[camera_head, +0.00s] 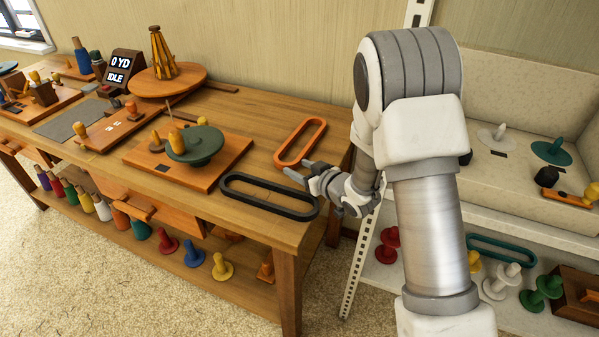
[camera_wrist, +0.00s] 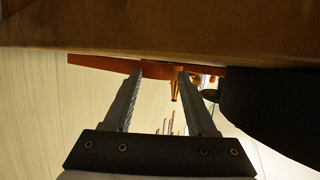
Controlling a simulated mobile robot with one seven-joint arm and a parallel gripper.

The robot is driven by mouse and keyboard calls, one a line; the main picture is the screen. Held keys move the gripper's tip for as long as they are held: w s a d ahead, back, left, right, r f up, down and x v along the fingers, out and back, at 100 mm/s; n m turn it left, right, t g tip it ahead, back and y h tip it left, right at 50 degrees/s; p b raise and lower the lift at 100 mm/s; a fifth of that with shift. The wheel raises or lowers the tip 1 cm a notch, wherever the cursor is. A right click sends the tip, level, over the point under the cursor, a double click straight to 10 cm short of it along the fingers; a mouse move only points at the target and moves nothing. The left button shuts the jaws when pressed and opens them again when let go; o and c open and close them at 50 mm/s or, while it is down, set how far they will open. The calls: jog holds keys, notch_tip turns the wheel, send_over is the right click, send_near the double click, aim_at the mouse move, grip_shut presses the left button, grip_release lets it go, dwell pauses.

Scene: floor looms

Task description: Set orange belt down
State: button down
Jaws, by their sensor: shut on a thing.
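The orange belt (camera_head: 317,122) is a long oval loop lying flat at the right end of the wooden table (camera_head: 245,105), level with the tabletop. In the wrist view the orange belt (camera_wrist: 98,62) is a thin strip along the table surface, which fills the top of that view. My gripper (camera_head: 299,168) is shut on the near end of the belt. In the wrist view my gripper's fingertips (camera_wrist: 160,72) reach the strip. I cannot tell whether the belt fully rests on the table or hangs just above it.
A black belt (camera_head: 268,197) lies along the front edge, close to my gripper. A board (camera_head: 225,168) with a dark green disc (camera_head: 197,144) stands left of it. A round turntable (camera_head: 167,82) is farther back. A shelf (camera_head: 515,225) with spools and a teal belt (camera_head: 502,250) is at right.

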jog(key=shift+c, duration=0.9)
grip_release()
jog(key=shift+f, duration=0.2)
jog(key=p+v, duration=0.2)
jog(key=v, duration=1)
